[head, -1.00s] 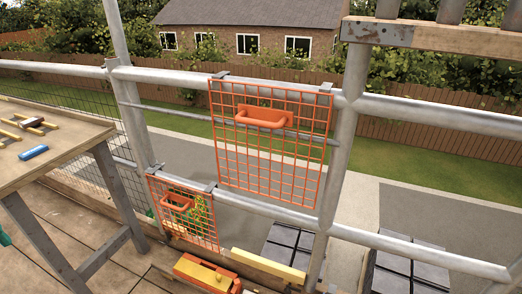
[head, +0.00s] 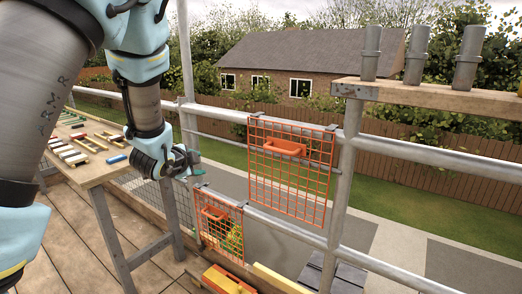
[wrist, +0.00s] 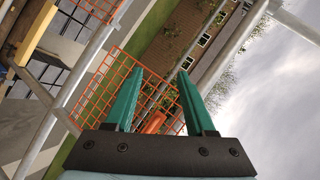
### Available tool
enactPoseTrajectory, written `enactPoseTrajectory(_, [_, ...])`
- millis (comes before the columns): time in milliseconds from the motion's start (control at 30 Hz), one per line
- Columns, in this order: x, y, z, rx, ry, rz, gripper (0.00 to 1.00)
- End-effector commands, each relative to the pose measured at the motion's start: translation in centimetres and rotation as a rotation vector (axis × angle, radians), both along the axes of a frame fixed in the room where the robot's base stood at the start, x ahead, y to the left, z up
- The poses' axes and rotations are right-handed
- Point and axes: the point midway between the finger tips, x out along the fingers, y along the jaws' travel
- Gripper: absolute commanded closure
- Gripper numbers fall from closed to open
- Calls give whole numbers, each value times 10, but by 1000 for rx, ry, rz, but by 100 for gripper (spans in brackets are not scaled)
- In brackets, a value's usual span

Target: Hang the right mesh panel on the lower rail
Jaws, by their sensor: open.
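The right mesh panel (head: 312,188), an orange wire grid with an orange handle (head: 285,148), hangs by grey hooks from the upper rail (head: 220,113). Its bottom edge reaches about the level of the lower rail (head: 372,263). A smaller orange mesh panel (head: 218,234) hangs on the lower rail further left. My gripper (head: 196,165) is open and empty, left of the right panel and above the smaller one. In the wrist view, the green fingers of my gripper (wrist: 160,71) point towards the right panel (wrist: 100,85), whose handle (wrist: 153,122) shows between them, apart from the fingers.
A wooden bench (head: 95,172) with several small tools stands at the left. An upright post (head: 342,190) stands right of the right panel. A plank (head: 440,97) bearing grey tubes is at upper right. A yellow and orange item (head: 228,280) lies below the smaller panel.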

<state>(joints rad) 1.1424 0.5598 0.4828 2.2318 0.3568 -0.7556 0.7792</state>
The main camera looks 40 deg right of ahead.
Motion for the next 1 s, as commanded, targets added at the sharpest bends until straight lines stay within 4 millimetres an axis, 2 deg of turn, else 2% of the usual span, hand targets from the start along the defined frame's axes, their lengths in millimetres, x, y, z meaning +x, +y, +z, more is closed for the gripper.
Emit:
enactPoseTrajectory(33, [-20,-34,6,4,-77,-117,45])
enactPoseTrajectory(100, [-46,-71,13,-3,-181,-258,45])
enactPoseTrajectory(200, [-79,-108,21,-17,-296,-411,45])
enactPoseTrajectory(300, [-104,-130,27,-33,-370,-510,45])
enactPoseTrajectory(400, [-117,-140,29,-42,-409,-560,45])
enactPoseTrajectory(667, [-116,-157,26,-45,-421,-574,45])
enactPoseTrajectory(1000, [-106,-193,16,-45,-419,-571,45])
